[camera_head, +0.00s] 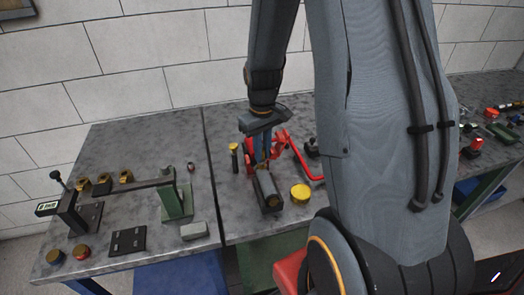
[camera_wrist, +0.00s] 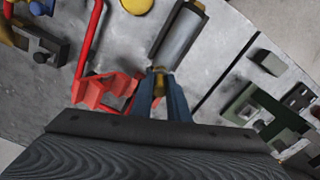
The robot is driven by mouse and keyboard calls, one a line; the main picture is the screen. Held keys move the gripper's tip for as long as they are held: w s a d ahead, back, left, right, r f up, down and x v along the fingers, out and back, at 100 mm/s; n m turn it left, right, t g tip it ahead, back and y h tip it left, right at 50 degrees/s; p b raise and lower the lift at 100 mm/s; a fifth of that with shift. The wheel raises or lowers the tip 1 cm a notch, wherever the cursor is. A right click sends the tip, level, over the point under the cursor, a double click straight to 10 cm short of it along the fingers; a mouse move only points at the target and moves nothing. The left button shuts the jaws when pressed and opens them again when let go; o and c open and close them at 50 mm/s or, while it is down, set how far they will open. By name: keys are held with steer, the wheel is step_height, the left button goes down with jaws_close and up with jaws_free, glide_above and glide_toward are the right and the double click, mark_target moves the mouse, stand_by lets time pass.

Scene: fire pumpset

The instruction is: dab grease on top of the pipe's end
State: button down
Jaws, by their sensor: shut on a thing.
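The grey pipe (camera_head: 266,185) lies in a dark cradle on the bench, below my gripper (camera_head: 261,160). In the wrist view the pipe (camera_wrist: 178,38) runs up and away from my fingertips (camera_wrist: 158,80), and its near end lies close to them. My blue fingers are shut on a small yellow-brown thing (camera_wrist: 159,82), mostly hidden between them. It could be a grease brush, but I cannot tell. Whether it touches the pipe is unclear. A round yellow tin (camera_head: 300,193) stands right of the pipe; its edge shows in the wrist view (camera_wrist: 137,4).
A red clamp-like tool with a long handle (camera_head: 310,165) lies close beside my gripper. A yellow-capped piece (camera_head: 234,150) stands to the left. A green block fixture (camera_head: 175,202) and a grey block (camera_head: 194,230) are on the left bench. Bare bench lies left of the pipe.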

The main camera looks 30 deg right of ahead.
steer(key=shift+w, duration=0.2)
steer(key=shift+w+d, duration=0.25)
steer(key=shift+w, duration=0.75)
steer(key=shift+p, duration=0.6)
stand_by(5.8)
steer(key=shift+s, duration=0.2)
